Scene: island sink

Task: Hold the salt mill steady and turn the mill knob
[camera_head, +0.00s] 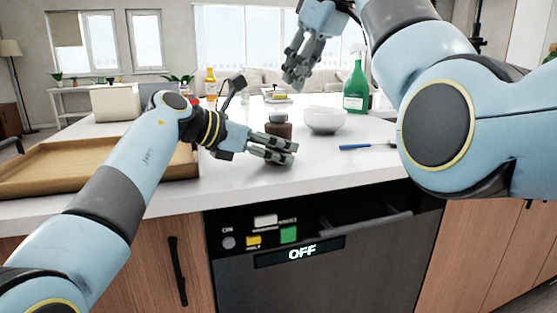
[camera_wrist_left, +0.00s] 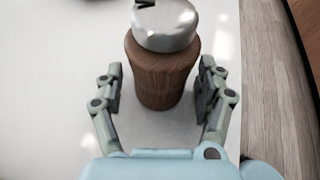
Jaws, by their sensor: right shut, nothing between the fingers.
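The salt mill (camera_head: 279,129) stands upright on the white counter, a brown wooden body with a silver knob (camera_head: 277,116) on top. My left gripper (camera_head: 291,153) is low beside the mill, and its fingers hide part of the mill's lower body in the head view. In the left wrist view the mill (camera_wrist_left: 163,75) stands between the fingers of my left gripper (camera_wrist_left: 160,90), which are open, with a clear gap on the left and a narrow one on the right. The knob (camera_wrist_left: 165,27) shows at the top there. My right gripper (camera_head: 292,82) is shut and empty, above and apart from the mill.
A white bowl (camera_head: 324,120) stands just right of the mill, with a green spray bottle (camera_head: 356,88) behind it. A blue-handled utensil (camera_head: 357,147) lies to the right. A wooden tray (camera_head: 60,160) fills the counter's left side. The dishwasher (camera_head: 330,265) is below the front edge.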

